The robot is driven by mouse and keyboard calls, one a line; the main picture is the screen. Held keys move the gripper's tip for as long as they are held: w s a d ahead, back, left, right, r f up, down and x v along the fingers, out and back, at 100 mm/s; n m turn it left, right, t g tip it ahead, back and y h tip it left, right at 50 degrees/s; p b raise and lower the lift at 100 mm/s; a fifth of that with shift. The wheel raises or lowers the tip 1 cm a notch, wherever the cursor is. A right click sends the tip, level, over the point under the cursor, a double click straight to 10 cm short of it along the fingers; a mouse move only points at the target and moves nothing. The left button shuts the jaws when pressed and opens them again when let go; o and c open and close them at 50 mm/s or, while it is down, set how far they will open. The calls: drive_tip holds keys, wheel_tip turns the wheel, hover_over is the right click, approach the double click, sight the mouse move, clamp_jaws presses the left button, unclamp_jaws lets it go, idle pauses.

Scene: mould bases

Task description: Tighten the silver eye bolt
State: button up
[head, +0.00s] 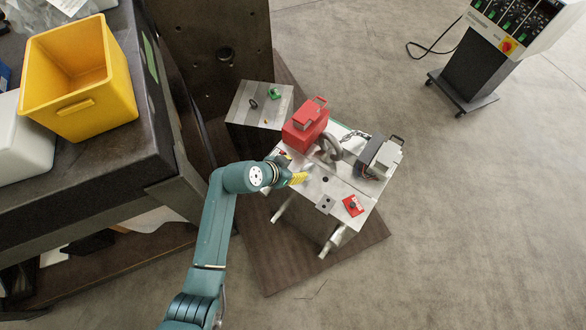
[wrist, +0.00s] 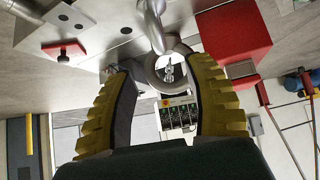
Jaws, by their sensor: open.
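A silver ring-shaped eye bolt (wrist: 151,80) shows between my fingertips in the wrist view. I can see through its eye, and the fingers stand apart on both sides of it; contact cannot be made out. My gripper (wrist: 165,68) is open, with ribbed yellow fingers. In the head view my gripper (head: 299,178) is low over the left part of the metal mould plate (head: 318,192), and the bolt there is hidden or too small to tell. A thick grey curved lifting ring (head: 330,147) stands just beyond; a curved metal bar also shows in the wrist view (wrist: 152,25).
A red box (head: 303,128) stands on the plate behind the gripper. A grey-white unit (head: 382,156) and a chain (head: 354,136) are at the right, a red block (head: 353,205) at the front. A bench with a yellow bin (head: 85,110) is left.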

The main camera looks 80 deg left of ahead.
sight(306, 167)
drive_tip(key=b+x, duration=0.5)
drive_tip(key=x, duration=0.2)
drive_tip(key=shift+w+a+f+b, duration=0.15)
drive_tip(key=shift+w+f+b, duration=0.2)
drive_tip(key=shift+b, duration=0.15)
drive_tip(key=shift+c, duration=0.5)
clamp_jaws()
drive_tip(key=shift+s, duration=0.1)
